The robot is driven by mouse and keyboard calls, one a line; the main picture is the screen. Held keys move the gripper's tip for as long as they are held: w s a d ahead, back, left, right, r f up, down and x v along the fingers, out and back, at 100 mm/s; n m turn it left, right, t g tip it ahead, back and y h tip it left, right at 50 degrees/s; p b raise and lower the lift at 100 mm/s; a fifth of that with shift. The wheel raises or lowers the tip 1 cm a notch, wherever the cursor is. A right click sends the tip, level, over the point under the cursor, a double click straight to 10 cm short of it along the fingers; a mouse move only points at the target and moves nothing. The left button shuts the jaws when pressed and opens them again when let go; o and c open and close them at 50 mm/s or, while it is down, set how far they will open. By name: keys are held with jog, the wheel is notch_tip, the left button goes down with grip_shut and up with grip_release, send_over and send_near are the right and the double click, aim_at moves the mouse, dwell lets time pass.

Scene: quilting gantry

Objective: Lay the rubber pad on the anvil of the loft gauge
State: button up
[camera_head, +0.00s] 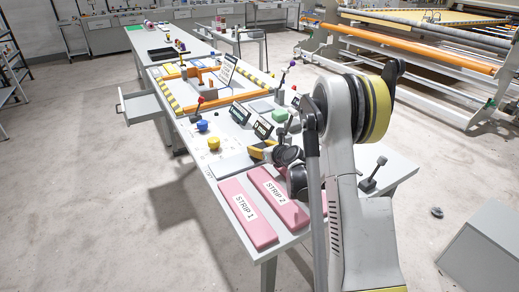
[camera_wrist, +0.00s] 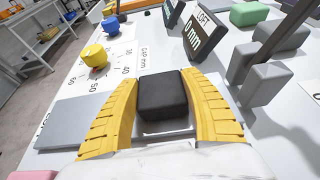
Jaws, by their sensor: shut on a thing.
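The black rubber pad (camera_wrist: 162,92) is between the two yellow fingers of my gripper (camera_wrist: 163,84) in the wrist view, above the white bench top. I cannot tell how high it is. In the head view my gripper (camera_head: 262,150) is low over the bench, and the pad is hidden. A dark display marked LOFT mm (camera_wrist: 205,32) stands beyond the gripper in the wrist view. Grey blocks (camera_wrist: 266,86) with a dark slanted bar stand right of the gripper; they may be part of the loft gauge. I cannot make out the anvil for certain.
Pink pads marked STRIP 1 (camera_head: 246,214) and STRIP 2 (camera_head: 278,198) lie at the near end. A flat grey plate (camera_wrist: 72,118) lies left of the gripper. A yellow knob (camera_wrist: 94,56) on a printed scale and a blue knob (camera_head: 202,126) stand farther along. A green block (camera_wrist: 249,13) is at the back right.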

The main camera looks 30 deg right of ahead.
jog(key=shift+f, duration=0.1)
jog(key=shift+f+b, duration=0.15)
jog(key=shift+b, duration=0.15)
jog(key=o, duration=1.2)
jog(key=shift+r, duration=0.2)
